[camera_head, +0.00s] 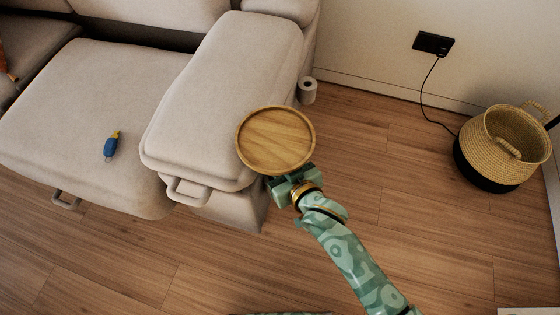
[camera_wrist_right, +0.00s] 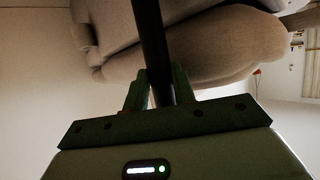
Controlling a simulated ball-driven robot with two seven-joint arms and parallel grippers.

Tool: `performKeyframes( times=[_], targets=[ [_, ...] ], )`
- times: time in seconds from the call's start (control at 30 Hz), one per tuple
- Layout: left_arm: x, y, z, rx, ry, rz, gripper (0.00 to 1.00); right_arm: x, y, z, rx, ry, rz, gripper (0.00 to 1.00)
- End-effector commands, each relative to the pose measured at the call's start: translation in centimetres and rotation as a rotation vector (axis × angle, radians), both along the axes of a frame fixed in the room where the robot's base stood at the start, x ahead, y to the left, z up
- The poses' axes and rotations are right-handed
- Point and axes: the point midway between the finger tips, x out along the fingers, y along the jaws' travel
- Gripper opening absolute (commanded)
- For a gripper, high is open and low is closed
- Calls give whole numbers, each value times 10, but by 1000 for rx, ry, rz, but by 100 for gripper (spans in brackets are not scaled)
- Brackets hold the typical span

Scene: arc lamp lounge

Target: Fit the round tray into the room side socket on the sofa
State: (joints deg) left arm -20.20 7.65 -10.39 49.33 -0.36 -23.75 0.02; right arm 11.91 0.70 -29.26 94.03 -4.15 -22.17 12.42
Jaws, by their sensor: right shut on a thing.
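The round wooden tray (camera_head: 275,140) is held level in the air by my right gripper (camera_head: 291,186), which is under its near rim. In the head view it overlaps the right edge of the beige sofa's arm (camera_head: 225,85); the height gap is hard to tell. In the right wrist view, the right gripper's fingers (camera_wrist_right: 157,92) are shut on a dark rod (camera_wrist_right: 152,40), apparently the tray's stem. The sofa (camera_wrist_right: 225,50) shows behind it. I cannot make out a socket on the sofa; the tray may hide it. My left gripper is not in view.
A blue and yellow tool (camera_head: 111,146) lies on the seat cushion. Loop handles (camera_head: 187,191) stick out from the sofa front. The wood floor between is clear.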

Motion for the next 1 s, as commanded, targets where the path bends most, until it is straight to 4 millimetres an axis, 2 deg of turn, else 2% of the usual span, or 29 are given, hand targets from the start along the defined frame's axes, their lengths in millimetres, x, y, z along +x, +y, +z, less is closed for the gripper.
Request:
performKeyframes(
  times=[0.27, 0.3, 0.37, 0.77, 0.87, 1.0],
  targets=[
    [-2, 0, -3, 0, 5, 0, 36, 1, 0, -6, 2, -2, 0, 0],
    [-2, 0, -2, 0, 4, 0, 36, 1, 0, -5, 3, -3, 0, 37],
    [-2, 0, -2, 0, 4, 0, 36, 1, 0, -5, 3, -3, 0, 51],
    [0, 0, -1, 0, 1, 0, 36, -3, -1, -5, 0, 1, 1, 51],
    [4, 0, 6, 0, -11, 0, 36, -11, -5, 2, -1, -2, 1, 51],
    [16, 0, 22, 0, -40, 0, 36, -37, -19, 19, -1, -5, 0, 51]
  ],
)
